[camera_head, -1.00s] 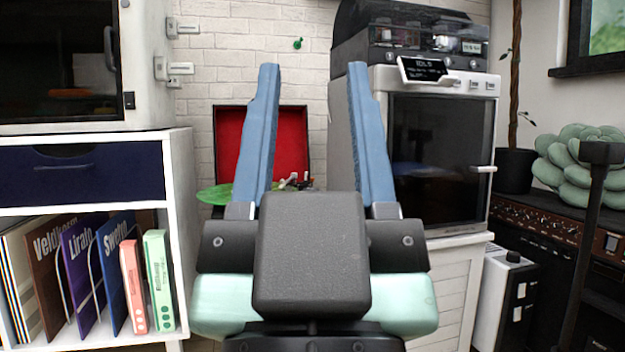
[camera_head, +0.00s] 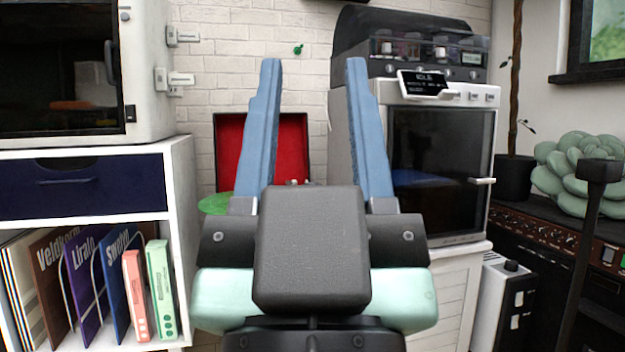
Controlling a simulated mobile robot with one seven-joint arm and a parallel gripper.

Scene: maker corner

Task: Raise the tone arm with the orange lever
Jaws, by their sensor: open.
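My gripper (camera_head: 313,68) is open and empty, its two blue fingers pointing up and forward in the middle of the view. Behind it stands a record player with a raised red-lined lid (camera_head: 285,150) against the brick wall. Part of a green record (camera_head: 216,203) shows left of the left finger. A small bit of the tone arm's metal parts (camera_head: 297,182) shows between the fingers, just above my gripper's dark body. The rest of the player is hidden behind my gripper. I cannot make out the orange lever.
At left, a white shelf (camera_head: 183,215) with a blue drawer and several record sleeves bears a white cabinet. At right, a white machine (camera_head: 440,165) with a dark door stands close to the player. A plant and a black amplifier (camera_head: 540,230) are farther right.

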